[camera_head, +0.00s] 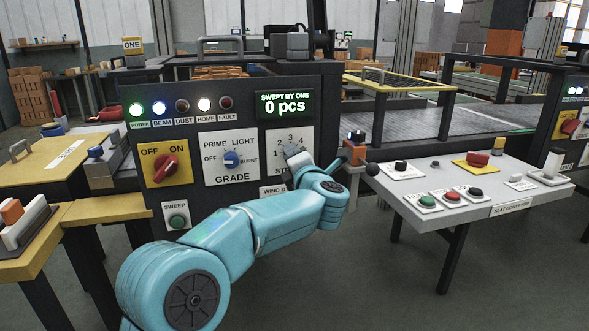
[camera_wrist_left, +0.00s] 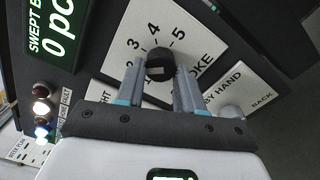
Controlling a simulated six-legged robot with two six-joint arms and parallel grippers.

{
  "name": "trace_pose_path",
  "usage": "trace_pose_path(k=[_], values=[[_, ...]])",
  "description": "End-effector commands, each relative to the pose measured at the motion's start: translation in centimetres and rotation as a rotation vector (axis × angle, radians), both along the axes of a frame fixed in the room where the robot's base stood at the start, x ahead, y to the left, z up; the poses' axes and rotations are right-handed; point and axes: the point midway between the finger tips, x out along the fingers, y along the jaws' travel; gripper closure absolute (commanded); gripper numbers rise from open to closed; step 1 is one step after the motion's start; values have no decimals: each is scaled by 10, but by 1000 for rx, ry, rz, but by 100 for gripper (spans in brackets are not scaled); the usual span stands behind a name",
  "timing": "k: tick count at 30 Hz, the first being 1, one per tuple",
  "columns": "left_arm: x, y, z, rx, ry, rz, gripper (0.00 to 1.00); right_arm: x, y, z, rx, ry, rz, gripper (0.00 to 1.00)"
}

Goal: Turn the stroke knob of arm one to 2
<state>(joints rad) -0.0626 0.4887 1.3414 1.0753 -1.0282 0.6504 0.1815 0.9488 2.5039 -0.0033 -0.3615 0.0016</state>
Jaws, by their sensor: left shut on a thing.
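The stroke dial (camera_head: 287,135) is a white plate on the dark panel, numbered around its knob, below the green "SWEPT BY ONE 0 pcs" display (camera_head: 284,104). In the left wrist view its black, round knob (camera_wrist_left: 160,60) sits in the middle of the dial plate (camera_wrist_left: 196,40), with 3, 4 and 5 readable around it. My left gripper (camera_head: 293,155) reaches the dial from the front. In the left wrist view its two fingers (camera_wrist_left: 159,80) are shut on the knob from both sides. Which number the knob points at cannot be told. My right gripper is not in view.
Left of the dial are the blue grade knob (camera_head: 231,159), the red off/on switch (camera_head: 165,168) and the green sweep button (camera_head: 177,220). A lamp row (camera_head: 181,105) is above. A grey console (camera_head: 480,184) with buttons stands close on the right.

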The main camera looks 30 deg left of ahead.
Motion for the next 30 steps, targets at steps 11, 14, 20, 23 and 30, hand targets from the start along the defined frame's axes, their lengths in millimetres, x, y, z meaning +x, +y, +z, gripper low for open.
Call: trace_pose_path(k=[11, 14, 20, 23, 30], values=[[0, 0, -1, -80, -93, 1, 94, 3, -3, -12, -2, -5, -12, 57], [0, 0, -1, -87, -101, 1, 94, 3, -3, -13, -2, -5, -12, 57], [0, 0, 0, -89, -103, 1, 94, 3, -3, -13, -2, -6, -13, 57], [0, 0, 0, -88, -102, 2, 94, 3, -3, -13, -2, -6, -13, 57], [0, 0, 0, -88, -102, 1, 37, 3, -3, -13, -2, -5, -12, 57]])
